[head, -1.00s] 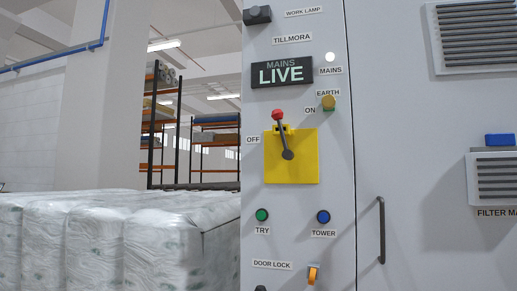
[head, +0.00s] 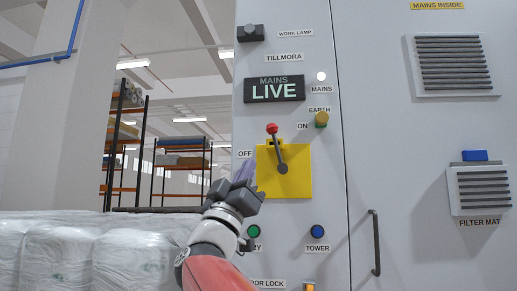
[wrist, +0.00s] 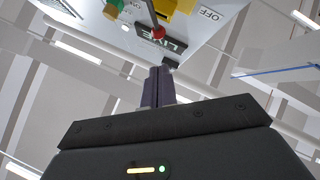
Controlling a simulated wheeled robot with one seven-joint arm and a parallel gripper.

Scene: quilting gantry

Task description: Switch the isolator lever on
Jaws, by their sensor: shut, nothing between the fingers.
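The isolator lever (head: 278,150) has a dark arm and a red knob on a yellow plate (head: 298,188) on a grey cabinet. It points up and slightly left, between the OFF label (head: 245,154) on the left and the ON label (head: 302,126) on the right. My gripper (head: 244,171) is shut and empty, low and left of the knob, overlapping the plate's left edge in the head view. In the wrist view the shut fingers (wrist: 159,80) point towards the red knob (wrist: 158,33), with a gap between them in the picture.
A display (head: 274,89) reads MAINS LIVE. A yellow-green EARTH knob (head: 321,119) sits right of the lever. A green TRY button (head: 254,231) and a blue TOWER button (head: 317,231) are below. A door handle (head: 375,243) is at right; wrapped bales (head: 60,255) stand left.

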